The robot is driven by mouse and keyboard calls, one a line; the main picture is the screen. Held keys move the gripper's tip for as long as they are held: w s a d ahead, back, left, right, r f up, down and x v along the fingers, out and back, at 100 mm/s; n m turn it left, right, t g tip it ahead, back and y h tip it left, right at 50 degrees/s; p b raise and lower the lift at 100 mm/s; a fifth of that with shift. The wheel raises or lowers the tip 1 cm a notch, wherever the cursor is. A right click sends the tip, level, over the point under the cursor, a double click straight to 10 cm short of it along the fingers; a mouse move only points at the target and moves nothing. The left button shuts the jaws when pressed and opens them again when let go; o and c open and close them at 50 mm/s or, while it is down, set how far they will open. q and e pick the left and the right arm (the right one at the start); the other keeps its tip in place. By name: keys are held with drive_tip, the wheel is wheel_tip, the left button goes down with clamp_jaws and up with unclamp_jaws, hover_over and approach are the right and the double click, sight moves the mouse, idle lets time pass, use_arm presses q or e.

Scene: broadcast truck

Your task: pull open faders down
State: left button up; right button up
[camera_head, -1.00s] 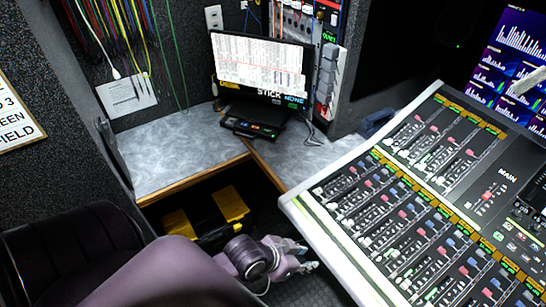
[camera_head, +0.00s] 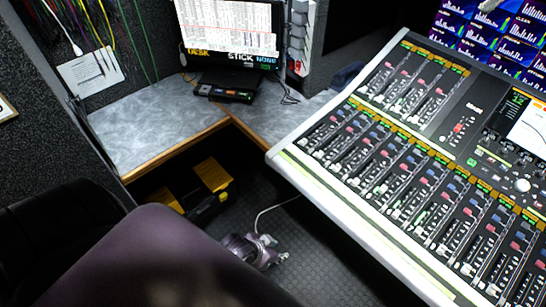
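The mixing console (camera_head: 277,158) fills the right side, tilted in the picture, with a white front edge. It carries two banks of vertical faders, a near bank (camera_head: 420,215) and a shorter far bank (camera_head: 412,95). Small pink, blue and green buttons sit among the faders, and individual fader positions are too small to read surely. My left gripper (camera_head: 275,257) is low in the middle, left of the console and apart from it, over the dark floor. Its fingers are small and blurred, so open or shut is unclear.
A grey L-shaped counter (camera_head: 155,125) with a wooden edge stands at the left, a monitor (camera_head: 230,28) at its corner. Yellow-and-black cases (camera_head: 212,175) lie below. A dark rounded seat-like shape (camera_head: 50,240) is at lower left. Screens (camera_head: 500,35) stand behind the console.

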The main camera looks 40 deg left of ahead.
use_arm(q)
drive_tip(key=shift+s+f, duration=0.65)
drive_tip(key=shift+f, duration=0.25)
use_arm(e)
drive_tip(key=shift+s+f, duration=0.15)
drive_tip(key=shift+s, duration=0.4)
use_arm(q)
drive_tip(key=s+a+f+g+y, duration=0.1)
drive_tip(key=s+f+g, duration=0.1)
drive_tip(key=s+f, duration=0.8)
drive_tip(key=s+a+f+g, duration=0.2)
drive_tip(key=s+f, duration=0.9)
drive_tip(key=s, duration=0.6)
drive_tip(key=shift+s+f+g+y, duration=0.25)
drive_tip(key=shift+g+y, duration=0.15)
drive_tip(key=shift+g, duration=0.1)
idle(0.9)
drive_tip(key=shift+s+a, duration=0.1)
drive_tip(key=shift+a, duration=0.05)
